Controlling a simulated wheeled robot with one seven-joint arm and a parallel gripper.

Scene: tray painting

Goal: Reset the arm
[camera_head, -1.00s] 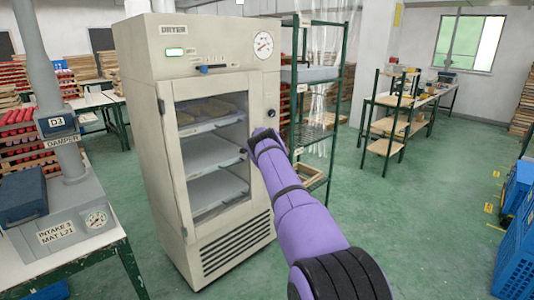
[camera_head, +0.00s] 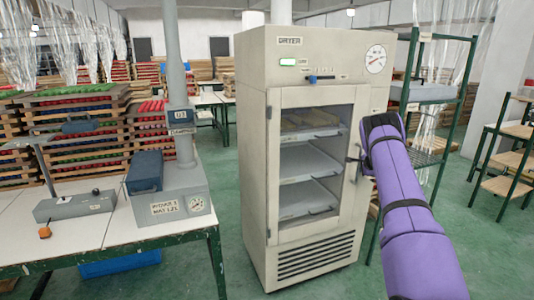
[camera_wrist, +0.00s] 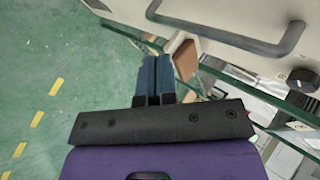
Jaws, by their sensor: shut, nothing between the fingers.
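My purple arm reaches in from the lower right of the head view, its end beside the right edge of the dryer's door. My gripper (camera_wrist: 154,75) shows in the wrist view as two dark blue fingers side by side, shut with nothing between them. The dryer's grey bar handle (camera_wrist: 235,42) lies beyond and to the right of the fingers, apart from them.
A white table (camera_head: 95,235) at left holds a grey damper unit (camera_head: 170,206) with a blue box (camera_head: 145,172). A green shelf rack (camera_head: 412,60) stands right of the dryer. Stacked racks with red and green items (camera_head: 75,120) stand behind. Green floor is open in front.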

